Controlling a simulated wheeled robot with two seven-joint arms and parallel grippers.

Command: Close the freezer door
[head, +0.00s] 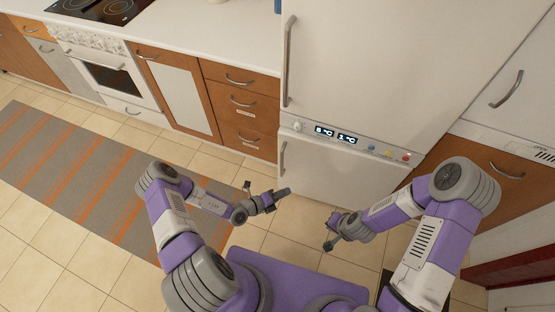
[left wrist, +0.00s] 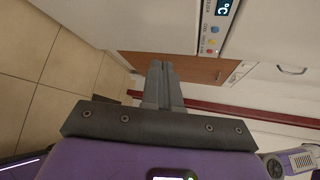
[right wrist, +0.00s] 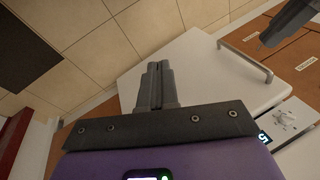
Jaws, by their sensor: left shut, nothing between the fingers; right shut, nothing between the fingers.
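The freezer door (head: 335,172) is the white lower door of the tall fridge, under the display panel, with a vertical handle (head: 282,158) at its left edge. It looks flush or nearly flush; I cannot tell whether a small gap remains. The door also shows in the right wrist view (right wrist: 190,65), with its handle (right wrist: 245,58). My left gripper (head: 284,192) is shut and empty, by the door's lower left corner; contact is unclear. My right gripper (head: 329,245) is shut and empty, lower and in front of the door, over the floor. Both show shut fingers in their wrist views (left wrist: 160,78) (right wrist: 157,78).
The upper fridge door (head: 370,70) appears shut. Brown drawers (head: 240,105) and a white oven (head: 108,75) stand to the left. A wooden drawer front (head: 500,165) is at the right.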

